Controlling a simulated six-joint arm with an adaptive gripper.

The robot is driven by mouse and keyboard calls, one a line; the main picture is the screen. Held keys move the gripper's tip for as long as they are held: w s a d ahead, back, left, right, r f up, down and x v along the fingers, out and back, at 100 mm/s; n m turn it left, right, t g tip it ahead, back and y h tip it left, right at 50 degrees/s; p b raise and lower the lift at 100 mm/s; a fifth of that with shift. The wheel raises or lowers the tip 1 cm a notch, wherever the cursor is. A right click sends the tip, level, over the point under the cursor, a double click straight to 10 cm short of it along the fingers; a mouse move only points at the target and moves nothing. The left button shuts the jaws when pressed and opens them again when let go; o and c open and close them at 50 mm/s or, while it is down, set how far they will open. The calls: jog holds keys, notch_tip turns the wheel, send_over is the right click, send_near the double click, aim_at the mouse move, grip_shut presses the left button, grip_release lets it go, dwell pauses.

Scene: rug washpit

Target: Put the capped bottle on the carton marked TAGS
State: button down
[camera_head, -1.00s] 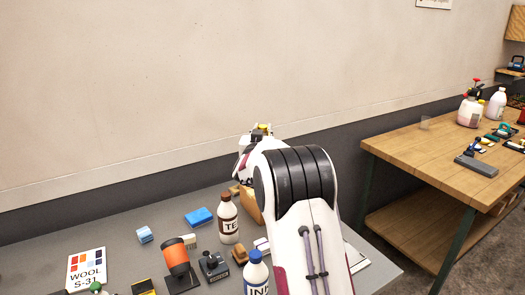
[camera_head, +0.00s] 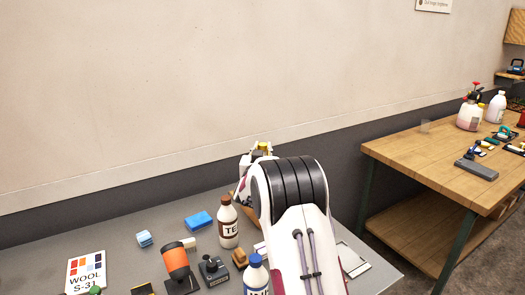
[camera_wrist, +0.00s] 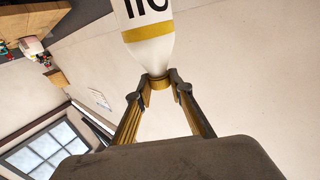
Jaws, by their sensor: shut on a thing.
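My gripper (camera_wrist: 158,85) is shut on the narrow end of a white bottle (camera_wrist: 150,55) with a yellow band and dark lettering, partly cut off at the top of the wrist view. A brown carton (camera_head: 246,214) shows partly between the white TE-labelled bottle and my arm. Most of it is hidden, and no TAGS marking can be read.
A brown-capped bottle marked TE (camera_head: 228,226) stands left of the carton. A blue-capped bottle (camera_head: 256,274) stands in front.

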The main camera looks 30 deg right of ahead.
jog(key=shift+f, duration=0.25)
jog(key=c, duration=1.8)
grip_release()
jog(key=shift+f, duration=0.15)
jog(key=shift+v, duration=6)
jog(key=shift+r, duration=0.2)
